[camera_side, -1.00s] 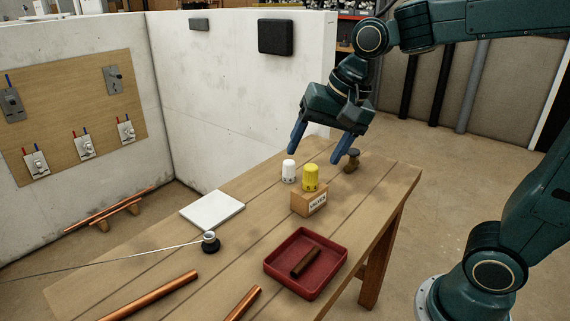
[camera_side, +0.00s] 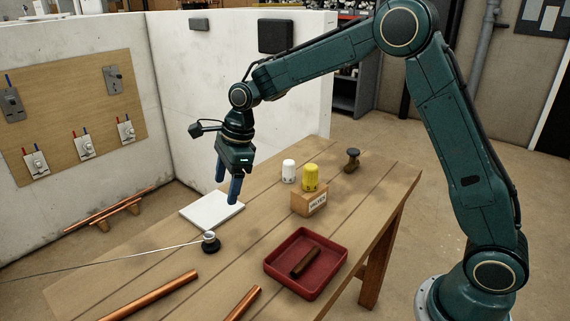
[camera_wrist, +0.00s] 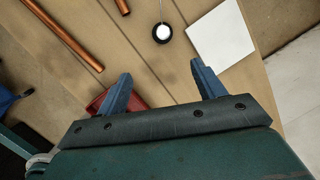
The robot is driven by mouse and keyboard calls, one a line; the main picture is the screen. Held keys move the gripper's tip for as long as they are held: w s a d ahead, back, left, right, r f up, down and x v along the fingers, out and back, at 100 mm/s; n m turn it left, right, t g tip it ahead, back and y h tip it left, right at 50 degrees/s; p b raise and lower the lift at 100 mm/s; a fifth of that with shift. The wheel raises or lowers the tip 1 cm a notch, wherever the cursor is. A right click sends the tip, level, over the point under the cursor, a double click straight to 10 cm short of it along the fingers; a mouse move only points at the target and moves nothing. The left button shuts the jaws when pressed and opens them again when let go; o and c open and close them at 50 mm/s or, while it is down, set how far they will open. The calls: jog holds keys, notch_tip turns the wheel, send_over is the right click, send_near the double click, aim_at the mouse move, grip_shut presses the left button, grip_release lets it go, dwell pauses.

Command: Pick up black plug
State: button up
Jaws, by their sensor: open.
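The black plug (camera_side: 211,247) stands on the wooden table in the side view. It has a round black base and a pale top, and a thin line runs from it to the left. In the wrist view the plug (camera_wrist: 162,40) shows beyond my fingertips, between their lines, as a black ring around a white disc. My gripper (camera_side: 227,192) hangs fingers down above the table, over the white square plate (camera_side: 226,213), apart from the plug. Its blue fingers (camera_wrist: 160,72) are spread with nothing between them.
A red tray (camera_side: 322,280) with a dark brown piece lies right of the plug. Copper pipes (camera_side: 150,296) lie at the front. White (camera_side: 289,171) and yellow (camera_side: 310,177) caps, a wooden block (camera_side: 301,203) and a dark knob (camera_side: 352,158) stand farther back.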

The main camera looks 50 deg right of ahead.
aim_at(210, 234)
jog(key=w+f+m, duration=0.1)
jog(key=f, duration=0.1)
jog(key=w+a+f+m, duration=0.1)
jog(key=shift+w+f, duration=0.15)
jog(key=shift+f, duration=0.2)
jog(key=shift+f, duration=0.1)
jog(key=shift+x, duration=4.15)
jog(key=shift+a, duration=0.1)
jog(key=shift+x, duration=2.55)
jog(key=shift+a, duration=0.1)
